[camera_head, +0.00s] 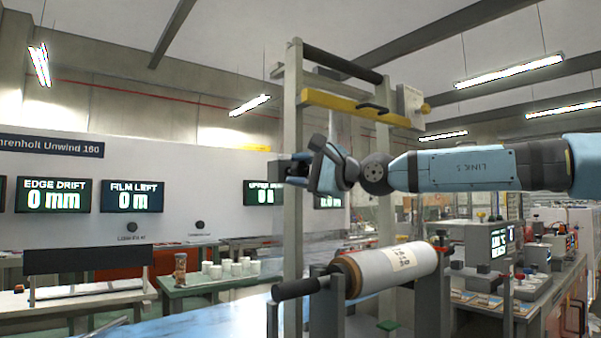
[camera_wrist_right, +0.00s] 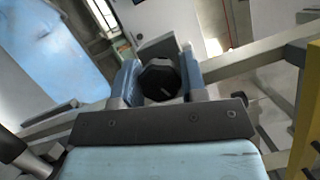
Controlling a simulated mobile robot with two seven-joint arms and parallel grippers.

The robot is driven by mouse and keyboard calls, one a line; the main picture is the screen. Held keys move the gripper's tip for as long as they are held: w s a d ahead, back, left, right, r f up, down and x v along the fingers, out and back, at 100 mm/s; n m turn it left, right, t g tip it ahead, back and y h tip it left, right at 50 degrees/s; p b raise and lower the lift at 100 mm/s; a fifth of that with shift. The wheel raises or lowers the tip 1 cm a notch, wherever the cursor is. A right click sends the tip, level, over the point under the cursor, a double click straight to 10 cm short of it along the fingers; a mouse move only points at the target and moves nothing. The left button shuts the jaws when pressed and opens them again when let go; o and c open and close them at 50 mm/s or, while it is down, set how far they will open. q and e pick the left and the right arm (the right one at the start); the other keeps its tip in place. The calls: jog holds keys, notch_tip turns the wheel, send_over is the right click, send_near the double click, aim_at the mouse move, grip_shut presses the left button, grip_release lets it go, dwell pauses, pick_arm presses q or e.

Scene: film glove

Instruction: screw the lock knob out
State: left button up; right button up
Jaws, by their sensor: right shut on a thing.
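The lock knob (camera_wrist_right: 159,79) is a dark, ribbed round knob in the middle of the right wrist view. My right gripper (camera_wrist_right: 158,82) has its two blue fingers on either side of the knob and is shut on it. In the head view my right gripper (camera_head: 296,170) reaches in from the right to the grey upright post. There the knob is hard to make out behind the fingers. My left gripper shows in neither view.
A yellow crossbar (camera_head: 350,106) and a dark top bar (camera_head: 342,63) span the posts above my right arm. A film roll (camera_head: 392,268) with a dark handle lies below. A green table (camera_head: 215,281) with white cups stands left. Displays (camera_head: 134,196) line the wall.

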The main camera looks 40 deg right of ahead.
jog(key=shift+d+r+n+g, duration=0.1)
jog(key=shift+r+n+g, duration=0.15)
jog(key=shift+n, duration=0.35)
jog(key=o, duration=0.7)
jog(key=shift+o, duration=1.2)
jog(key=shift+w+f, duration=0.1)
jog(key=shift+f, duration=0.05)
jog(key=r+v, duration=0.1)
jog(key=v, duration=1.2)
jog(key=shift+s+f, duration=0.4)
jog(key=shift+f, duration=0.05)
